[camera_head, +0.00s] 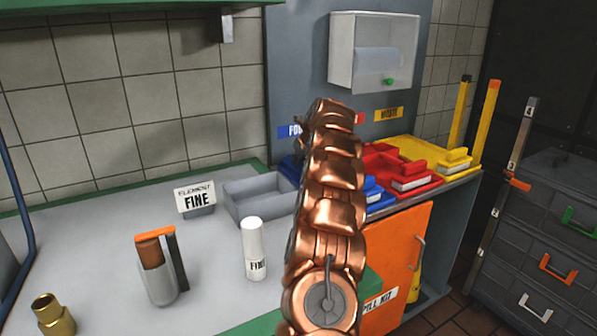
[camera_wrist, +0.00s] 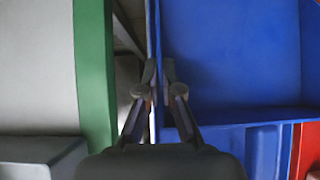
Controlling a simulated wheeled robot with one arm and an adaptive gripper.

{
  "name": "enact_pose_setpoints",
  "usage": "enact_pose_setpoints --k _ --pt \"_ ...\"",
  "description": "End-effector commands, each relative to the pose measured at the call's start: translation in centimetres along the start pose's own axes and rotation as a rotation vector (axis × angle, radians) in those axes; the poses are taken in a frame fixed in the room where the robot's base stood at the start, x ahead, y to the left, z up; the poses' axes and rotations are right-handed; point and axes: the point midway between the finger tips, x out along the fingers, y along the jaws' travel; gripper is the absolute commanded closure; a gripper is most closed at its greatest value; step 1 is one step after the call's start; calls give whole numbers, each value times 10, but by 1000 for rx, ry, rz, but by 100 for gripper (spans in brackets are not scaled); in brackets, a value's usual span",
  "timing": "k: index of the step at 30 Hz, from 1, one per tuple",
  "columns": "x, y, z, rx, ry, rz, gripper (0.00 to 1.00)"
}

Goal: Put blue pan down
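The blue pan (camera_wrist: 232,60) fills the right of the wrist view, with its left wall running up the middle. My gripper (camera_wrist: 159,72) has its two fingertips close together, one on each side of that wall, and looks shut on it. In the head view, my copper arm covers most of the blue pan (camera_head: 374,194), and only parts show on either side. My gripper is hidden behind the arm there. I cannot tell whether the pan touches the surface beneath it.
A red pan (camera_head: 415,187) and a yellow pan (camera_head: 455,165) lie to the right. A grey tray (camera_head: 262,207), a white bottle (camera_head: 254,250), an orange-and-grey container (camera_head: 160,270) and a brass fitting (camera_head: 52,315) stand on the left counter. A green edge (camera_wrist: 93,70) runs left of the pan.

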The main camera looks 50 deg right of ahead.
Motion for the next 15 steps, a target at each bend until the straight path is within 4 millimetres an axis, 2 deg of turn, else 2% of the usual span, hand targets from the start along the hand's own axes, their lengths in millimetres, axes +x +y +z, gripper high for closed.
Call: enact_pose_setpoints --k 5,11,15 --pt "5 -1 -4 0 -2 -2 100" --pt "22 0 -20 2 2 1 100" --pt "27 -1 -22 1 -3 -3 100"
